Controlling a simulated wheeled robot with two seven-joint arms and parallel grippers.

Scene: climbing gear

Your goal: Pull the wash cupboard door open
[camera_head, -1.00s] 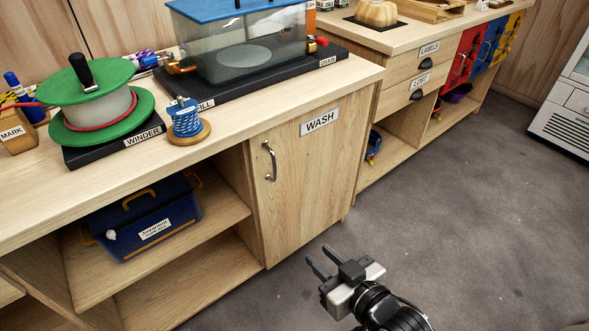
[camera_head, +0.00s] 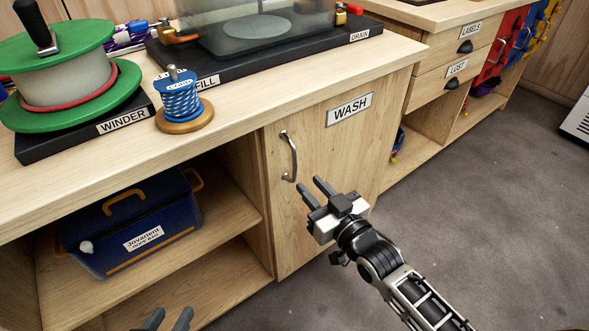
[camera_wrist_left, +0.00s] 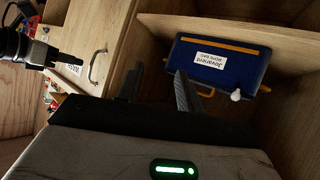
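The wash cupboard door (camera_head: 335,150) is a pale wood panel with a WASH label, and it looks shut. Its curved metal handle (camera_head: 289,157) is on the door's left side. My right gripper (camera_head: 312,190) is open and empty, in front of the door, just below and right of the handle, apart from it. My left gripper (camera_head: 166,320) shows only its fingertips at the bottom edge, open. In the left wrist view, the left fingers (camera_wrist_left: 157,88) are apart with nothing between them, and the handle (camera_wrist_left: 97,66) shows to their left.
A blue rope bag box (camera_head: 130,225) sits on the open shelf left of the door. The counter above holds a green winder (camera_head: 65,75), a blue cord spool (camera_head: 181,100) and a tank on a black base (camera_head: 240,50).

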